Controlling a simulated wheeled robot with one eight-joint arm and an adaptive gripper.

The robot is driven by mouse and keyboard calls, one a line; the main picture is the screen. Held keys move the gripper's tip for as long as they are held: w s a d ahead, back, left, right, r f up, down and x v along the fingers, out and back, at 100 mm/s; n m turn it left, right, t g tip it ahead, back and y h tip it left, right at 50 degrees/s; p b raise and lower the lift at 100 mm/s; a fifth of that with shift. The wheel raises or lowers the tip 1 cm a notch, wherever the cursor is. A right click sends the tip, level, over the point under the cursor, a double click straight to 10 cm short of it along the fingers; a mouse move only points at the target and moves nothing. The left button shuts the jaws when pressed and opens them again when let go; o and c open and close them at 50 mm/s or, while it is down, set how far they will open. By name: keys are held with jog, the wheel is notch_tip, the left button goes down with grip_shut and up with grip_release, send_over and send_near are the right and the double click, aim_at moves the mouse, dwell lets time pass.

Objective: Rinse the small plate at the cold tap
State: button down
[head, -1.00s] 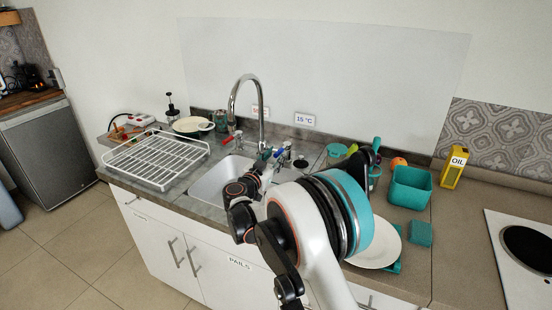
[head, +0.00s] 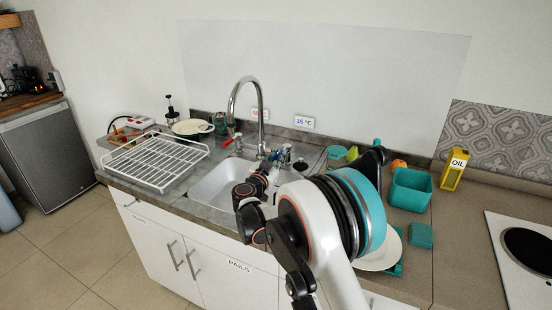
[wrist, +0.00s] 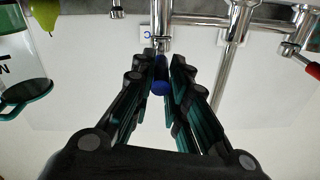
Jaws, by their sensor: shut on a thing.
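The cold tap's blue handle (wrist: 160,86) sits between the fingers of my gripper (wrist: 162,68) in the wrist view. My gripper is shut on this handle. In the head view my gripper (head: 270,160) is at the tap, above the right side of the sink (head: 222,184). The tall chrome spout (head: 262,105) arches over the basin, and I see no water stream. A white plate (head: 382,256) lies on the counter at the right, partly hidden behind my arm. I cannot tell its true size.
A white dish rack (head: 158,160) stands left of the sink. The red-handled tap (head: 232,140) is left of the spout. A teal tub (head: 410,188), a teal sponge (head: 420,235) and a yellow oil box (head: 454,170) stand at the right. The hob (head: 525,245) is farther right.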

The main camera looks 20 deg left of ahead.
jog(key=shift+d+n+y, duration=0.45)
jog(key=shift+n+y, duration=0.05)
jog(key=shift+y, duration=0.3)
jog(key=shift+d+n+y, duration=0.45)
jog(key=shift+n+y, duration=0.05)
jog(key=shift+y, duration=0.3)
jog(key=shift+w, duration=0.1)
jog(key=c, duration=1.5)
grip_release()
jog(key=shift+r, duration=0.1)
jog(key=shift+c, duration=0.2)
jog(key=s+d, duration=0.1)
jog(key=s, duration=0.6)
jog(key=shift+s, duration=0.25)
